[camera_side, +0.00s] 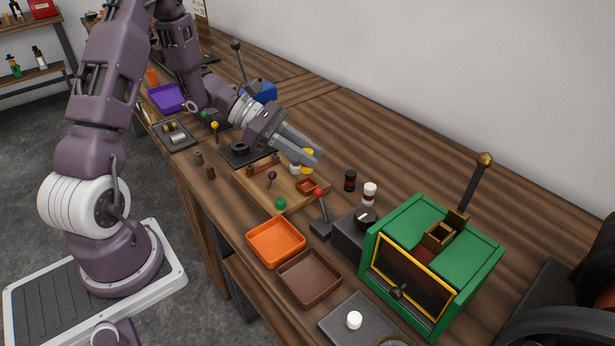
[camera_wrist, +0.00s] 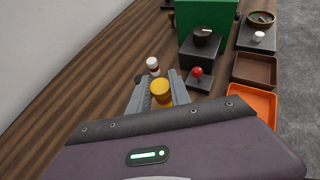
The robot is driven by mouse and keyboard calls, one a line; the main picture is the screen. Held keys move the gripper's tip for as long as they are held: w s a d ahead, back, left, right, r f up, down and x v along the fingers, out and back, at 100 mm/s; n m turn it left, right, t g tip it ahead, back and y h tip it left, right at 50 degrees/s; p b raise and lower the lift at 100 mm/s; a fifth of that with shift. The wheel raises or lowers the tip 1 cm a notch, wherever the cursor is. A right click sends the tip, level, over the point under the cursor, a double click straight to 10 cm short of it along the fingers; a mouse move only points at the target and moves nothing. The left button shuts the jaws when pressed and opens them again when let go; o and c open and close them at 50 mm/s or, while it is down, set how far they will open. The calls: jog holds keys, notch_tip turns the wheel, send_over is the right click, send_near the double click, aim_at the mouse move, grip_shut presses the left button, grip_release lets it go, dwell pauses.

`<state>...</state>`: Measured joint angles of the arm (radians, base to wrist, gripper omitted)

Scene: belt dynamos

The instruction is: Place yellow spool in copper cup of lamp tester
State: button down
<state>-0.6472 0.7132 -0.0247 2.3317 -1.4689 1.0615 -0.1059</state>
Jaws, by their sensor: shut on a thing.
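My gripper (camera_side: 313,161) is shut on the yellow spool (camera_side: 307,154), which shows partly behind the fingers in the side view. In the wrist view the spool (camera_wrist: 161,91) sits between the two fingers of my gripper (camera_wrist: 160,80). They hold it above the far right part of a wooden board (camera_side: 262,190), which appears to be the lamp tester. The board and cup cannot be made out in the wrist view.
A red-knobbed lever (camera_side: 319,193) stands right of the board. An orange tray (camera_side: 263,257), a brown tray (camera_side: 310,278) and a green machine (camera_side: 410,216) are nearby. The bench behind the bottles is clear.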

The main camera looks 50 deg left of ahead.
aim_at(307, 171)
notch_tip(307, 171, down, 5)
jog(key=shift+f, duration=0.1)
jog(key=c, duration=1.5)
grip_release()
jog(key=shift+f, duration=0.1)
